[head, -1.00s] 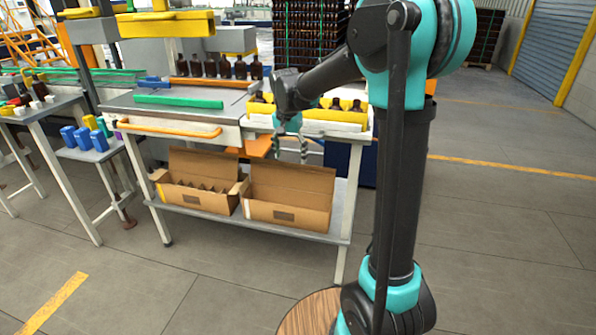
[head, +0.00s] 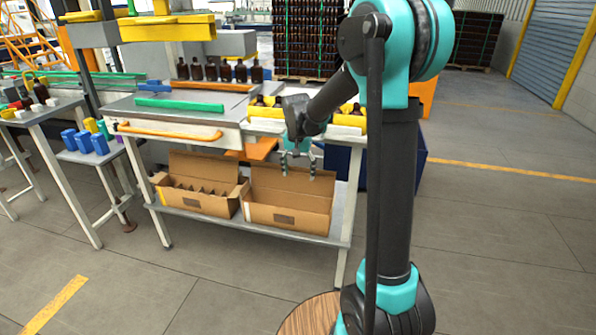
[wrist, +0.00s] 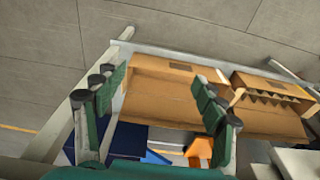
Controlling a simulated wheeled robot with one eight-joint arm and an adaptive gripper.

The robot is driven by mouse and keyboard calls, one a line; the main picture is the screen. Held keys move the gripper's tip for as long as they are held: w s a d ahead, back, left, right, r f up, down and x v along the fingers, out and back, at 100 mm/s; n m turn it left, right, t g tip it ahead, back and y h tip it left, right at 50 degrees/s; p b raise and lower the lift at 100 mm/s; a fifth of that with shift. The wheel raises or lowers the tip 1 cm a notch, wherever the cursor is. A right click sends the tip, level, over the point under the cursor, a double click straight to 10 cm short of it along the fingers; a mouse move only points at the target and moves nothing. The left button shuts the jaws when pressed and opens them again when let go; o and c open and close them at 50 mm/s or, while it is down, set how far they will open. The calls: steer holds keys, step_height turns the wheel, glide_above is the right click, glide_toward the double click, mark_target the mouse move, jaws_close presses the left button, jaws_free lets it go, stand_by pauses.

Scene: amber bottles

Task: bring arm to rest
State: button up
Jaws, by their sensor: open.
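My gripper (head: 298,170) hangs open and empty in the head view, fingers pointing down, in front of the table's right part and above the right cardboard box. Its two fingers also show apart in the wrist view (wrist: 155,110), with nothing between them but the box and floor behind. The right cardboard box (head: 287,219) stands open on the lower shelf and looks empty. The left cardboard box (head: 196,202) beside it has dividers inside. Amber bottles (head: 222,73) stand in a row at the back of the table. Others sit in a yellow holder (head: 347,119), partly hidden by my arm.
The worktable (head: 180,120) bears a green bar (head: 180,105) and an orange handle-like bar (head: 170,132). A side stand with blue bins (head: 84,141) is at left. A dark blue container (head: 340,162) is behind the table's right leg. The floor at right is clear.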

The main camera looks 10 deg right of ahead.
steer(key=s+d+f+n+t, duration=0.1)
steer(key=s+d+f, duration=0.1)
steer(key=s, duration=0.7)
steer(key=s+d+f+n+t, duration=0.1)
steer(key=s+d, duration=0.3)
steer(key=s, duration=0.4)
steer(key=s+d+f+n+t, duration=0.1)
steer(key=s+d+f+n, duration=0.1)
steer(key=s, duration=0.7)
steer(key=shift+s+d+f, duration=0.3)
steer(key=shift+d+f, duration=0.45)
steer(key=shift+d, duration=0.3)
